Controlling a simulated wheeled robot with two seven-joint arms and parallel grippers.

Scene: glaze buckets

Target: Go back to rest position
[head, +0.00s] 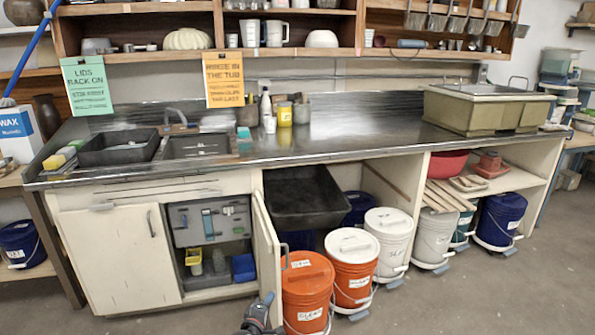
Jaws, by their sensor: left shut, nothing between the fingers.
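My left gripper (264,308) shows at the bottom edge of the head view, small and dark, with its fingers together and nothing held. It is in front of the sink cabinet, just left of the front orange bucket (306,299), which has an orange lid. I cannot tell whether it touches that bucket. My right gripper is not in view. Behind the front bucket stand an orange bucket with a white lid (352,275) and a white lidded bucket (390,245).
An open cabinet door (267,262) juts out near my left gripper. A pale bucket (432,242) and a blue bucket (500,220) stand under the counter (350,137) at the right. The grey floor (480,300) is clear at lower right.

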